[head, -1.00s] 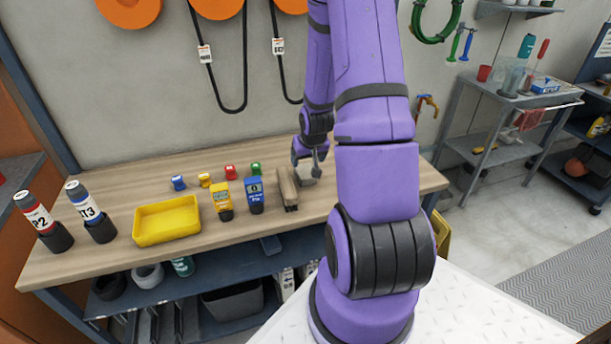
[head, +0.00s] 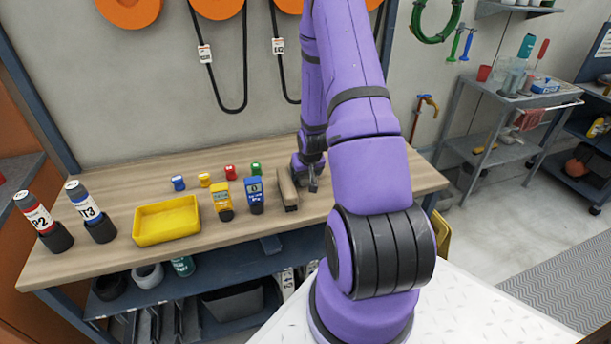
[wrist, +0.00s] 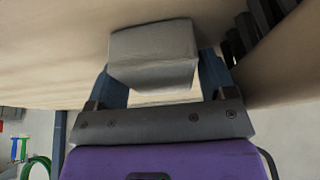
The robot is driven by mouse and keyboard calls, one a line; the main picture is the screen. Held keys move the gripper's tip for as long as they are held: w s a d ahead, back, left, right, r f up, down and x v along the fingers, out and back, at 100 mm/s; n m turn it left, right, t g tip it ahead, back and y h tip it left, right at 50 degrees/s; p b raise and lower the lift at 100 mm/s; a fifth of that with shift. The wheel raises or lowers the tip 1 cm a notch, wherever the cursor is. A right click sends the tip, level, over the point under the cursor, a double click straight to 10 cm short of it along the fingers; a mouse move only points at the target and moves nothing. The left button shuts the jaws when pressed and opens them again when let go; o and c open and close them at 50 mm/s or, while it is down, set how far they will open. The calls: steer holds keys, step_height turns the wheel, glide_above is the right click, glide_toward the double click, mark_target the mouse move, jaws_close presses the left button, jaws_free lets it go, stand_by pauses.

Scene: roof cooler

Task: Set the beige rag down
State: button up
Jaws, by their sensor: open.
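The beige rag (wrist: 152,55) shows in the wrist view as a pale grey-beige folded block. It lies between the two fingers of my gripper (wrist: 162,74), against the wooden bench top (wrist: 60,60). The fingers are open, one on each side of the rag; I cannot tell whether either touches it. In the head view my gripper (head: 308,180) is low over the right part of the bench, and the rag is not clearly visible there behind my gripper and arm.
A tan brush-like block (head: 287,188) stands just left of my gripper. Blue (head: 255,195) and yellow (head: 222,200) meters stand further left, then a yellow tray (head: 166,220). Small coloured items sit behind them. The bench right of my arm looks clear.

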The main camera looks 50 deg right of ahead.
steer(key=c, duration=0.8)
steer(key=shift+o, duration=0.2)
